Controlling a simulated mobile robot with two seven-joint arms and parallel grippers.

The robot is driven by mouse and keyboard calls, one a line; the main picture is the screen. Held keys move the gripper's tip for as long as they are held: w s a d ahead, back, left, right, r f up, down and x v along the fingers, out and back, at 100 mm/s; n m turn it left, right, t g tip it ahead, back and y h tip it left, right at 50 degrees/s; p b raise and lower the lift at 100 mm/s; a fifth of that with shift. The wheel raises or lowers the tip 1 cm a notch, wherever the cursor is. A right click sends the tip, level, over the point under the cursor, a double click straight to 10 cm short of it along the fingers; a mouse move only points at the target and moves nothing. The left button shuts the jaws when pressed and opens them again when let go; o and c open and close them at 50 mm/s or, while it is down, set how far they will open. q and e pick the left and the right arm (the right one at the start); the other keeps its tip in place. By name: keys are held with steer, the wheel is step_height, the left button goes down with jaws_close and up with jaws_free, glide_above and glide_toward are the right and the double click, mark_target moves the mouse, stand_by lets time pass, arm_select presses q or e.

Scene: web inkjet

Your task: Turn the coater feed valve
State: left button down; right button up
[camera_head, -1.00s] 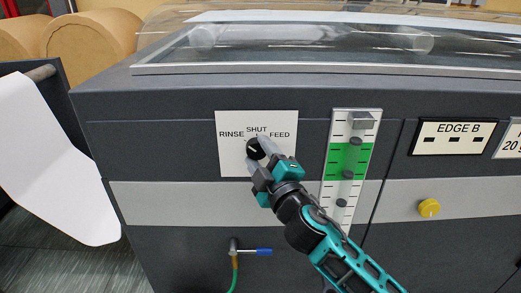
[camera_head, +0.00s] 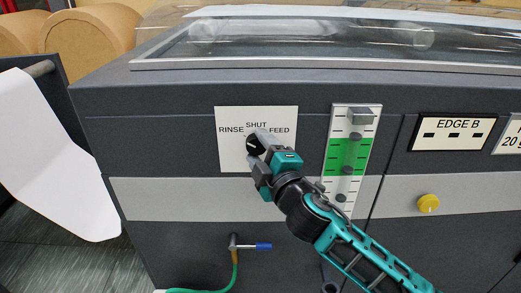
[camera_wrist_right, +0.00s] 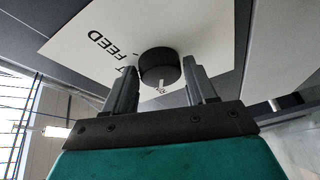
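The coater feed valve is a round black knob (camera_head: 252,144) on a white plate (camera_head: 232,156) lettered RINSE, SHUT and FEED, on the grey machine front. The white mark on the knob slants to the upper left in the head view. My right gripper (camera_head: 259,149) is at the knob, its arm coming from the lower right. In the right wrist view the knob (camera_wrist_right: 158,65) sits between the tips of my two fingers (camera_wrist_right: 159,76); thin gaps seem to show on both sides. The fingers hide part of the plate. My left gripper is out of view.
A level gauge (camera_head: 350,150) with a green band stands just right of the plate. A yellow knob (camera_head: 428,203) and an EDGE B panel (camera_head: 452,133) are farther right. Below is a blue-handled tap (camera_head: 262,246) with a green hose. White paper (camera_head: 50,160) hangs at left.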

steer(key=o, duration=0.3)
steer(key=b+v, duration=0.1)
steer(key=v, duration=1.2)
steer(key=shift+w+d+f, duration=0.1)
steer(key=s+d+f+m+g+h, duration=0.1)
steer(key=s+d+f+m, duration=0.3)
steer(key=f, duration=0.5)
steer(key=s+d+f+m+g+h, duration=0.2)
steer(key=s+d+f+m+g, duration=0.1)
steer(key=f+m, duration=0.4)
steer(key=s+d+f+m+g+h, duration=0.2)
steer(key=s+d+f+m, duration=0.3)
steer(key=f, duration=0.7)
steer(key=shift+s+f+m, duration=0.3)
steer(key=shift+s+f, duration=0.1)
steer(key=shift+s, duration=0.7)
